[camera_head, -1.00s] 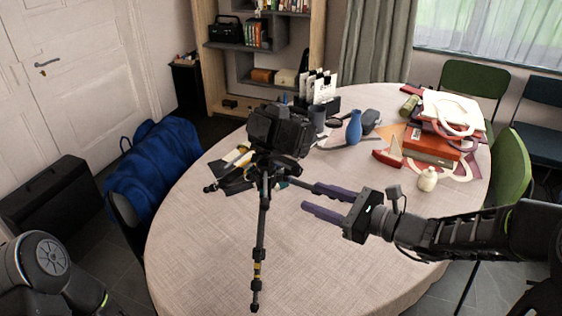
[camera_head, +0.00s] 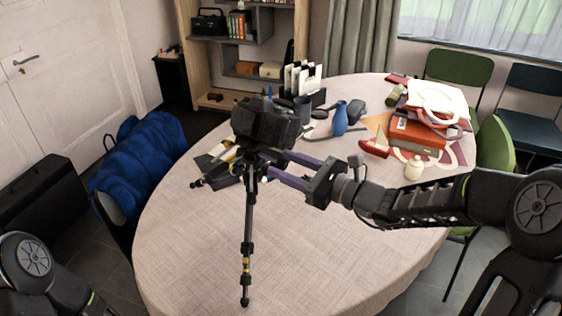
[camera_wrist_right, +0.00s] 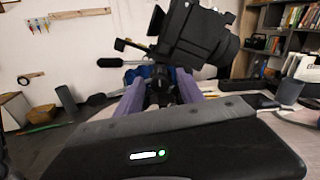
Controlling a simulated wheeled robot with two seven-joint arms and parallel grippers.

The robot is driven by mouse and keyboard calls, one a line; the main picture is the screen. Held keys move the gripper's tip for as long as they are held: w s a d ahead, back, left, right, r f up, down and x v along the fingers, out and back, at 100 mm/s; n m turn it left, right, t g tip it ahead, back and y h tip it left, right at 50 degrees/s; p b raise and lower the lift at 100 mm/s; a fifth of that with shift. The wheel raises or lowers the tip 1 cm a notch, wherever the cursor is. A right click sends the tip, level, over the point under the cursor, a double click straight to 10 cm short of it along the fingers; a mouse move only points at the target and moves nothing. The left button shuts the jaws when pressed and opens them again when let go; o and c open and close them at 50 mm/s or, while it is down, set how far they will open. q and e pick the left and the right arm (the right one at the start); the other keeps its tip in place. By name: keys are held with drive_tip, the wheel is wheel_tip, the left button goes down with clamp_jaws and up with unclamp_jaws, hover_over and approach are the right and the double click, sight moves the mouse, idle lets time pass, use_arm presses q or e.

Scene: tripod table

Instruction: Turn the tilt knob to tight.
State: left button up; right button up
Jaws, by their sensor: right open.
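A black camera (camera_head: 264,124) sits on top of a dark tripod (camera_head: 247,215) that stands on the round table. My right gripper (camera_head: 272,168) is open, its two purple fingers reaching the tripod head just below the camera. In the right wrist view, the camera (camera_wrist_right: 193,35) looms tilted above the fingers, and the dark tripod head (camera_wrist_right: 160,84) lies between the open fingers. I cannot clearly pick out the tilt knob among the dark head parts, and I cannot tell whether a finger touches it. My left gripper is out of view.
The round table (camera_head: 190,250) has a clear front. A blue jacket (camera_head: 140,165) hangs on a chair at left.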

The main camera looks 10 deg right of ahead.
drive_tip(key=shift+x, duration=0.8)
clamp_jaws()
